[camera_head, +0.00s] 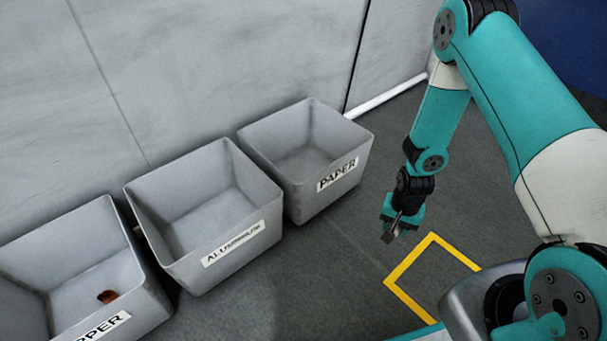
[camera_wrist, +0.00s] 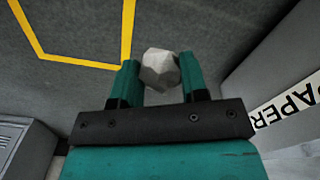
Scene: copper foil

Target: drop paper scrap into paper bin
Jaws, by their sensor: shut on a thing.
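My gripper (camera_head: 392,228) hangs over the dark floor, to the right of the paper bin and apart from it. In the wrist view my gripper (camera_wrist: 160,85) is shut on a pale grey crumpled lump, the paper scrap (camera_wrist: 160,69), held between the fingertips. In the head view the scrap is too small to make out clearly. The grey paper bin (camera_head: 338,176) stands by the wall with a PAPER label on its front; its visible inside looks empty. Its side and label (camera_wrist: 287,108) show at the right of the wrist view.
The aluminium bin (camera_head: 215,279) stands left of the paper bin. The copper bin (camera_head: 150,310) is at lower left with a copper-coloured piece (camera_head: 107,297) inside. A yellow outline (camera_head: 410,262) marks the floor near my gripper. The floor between gripper and paper bin is clear.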

